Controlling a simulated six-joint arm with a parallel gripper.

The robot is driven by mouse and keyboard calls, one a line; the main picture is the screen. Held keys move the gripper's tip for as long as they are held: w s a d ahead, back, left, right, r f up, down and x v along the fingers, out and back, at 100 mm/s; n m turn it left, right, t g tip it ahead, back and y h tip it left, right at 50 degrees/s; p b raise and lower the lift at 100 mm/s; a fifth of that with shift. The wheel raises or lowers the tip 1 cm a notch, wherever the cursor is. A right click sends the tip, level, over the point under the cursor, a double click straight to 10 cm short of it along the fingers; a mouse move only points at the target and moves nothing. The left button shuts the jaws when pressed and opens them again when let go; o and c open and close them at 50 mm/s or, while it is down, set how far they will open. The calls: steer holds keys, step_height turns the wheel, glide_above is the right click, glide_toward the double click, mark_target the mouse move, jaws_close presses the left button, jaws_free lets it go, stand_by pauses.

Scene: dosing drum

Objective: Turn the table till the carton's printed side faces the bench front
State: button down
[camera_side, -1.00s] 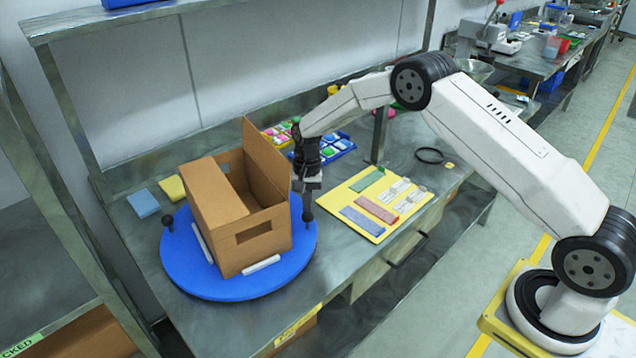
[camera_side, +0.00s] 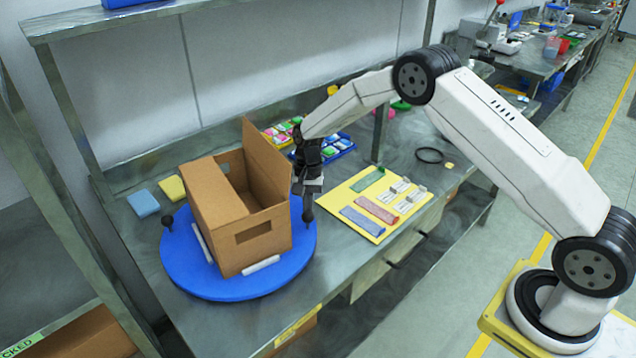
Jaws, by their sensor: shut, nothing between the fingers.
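The round blue turntable (camera_side: 180,272) lies on the steel bench. An open brown carton (camera_side: 262,237) stands on it, one flap raised and a hand-hole cut in the side toward the camera's lower right. I see no print on the visible faces; the far sides are hidden. White strips (camera_side: 262,264) sit against the carton's base. A black knob (camera_side: 167,222) stands at the turntable's left rim and another knob (camera_side: 308,217) at its right rim. My gripper (camera_side: 307,198) is shut and empty, pointing down right at the right knob; I cannot tell whether they touch.
A yellow board (camera_side: 351,190) with coloured strips and small pale parts lies right of the turntable. Blue trays (camera_side: 338,147) of coloured pieces stand behind my gripper. A blue sponge (camera_side: 143,203) and a yellow sponge (camera_side: 172,188) lie at the back left. A shelf post stands behind.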

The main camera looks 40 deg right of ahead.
mark_target(309, 216)
steer(key=shift+s+a, duration=0.2)
steer(key=shift+s, duration=0.1)
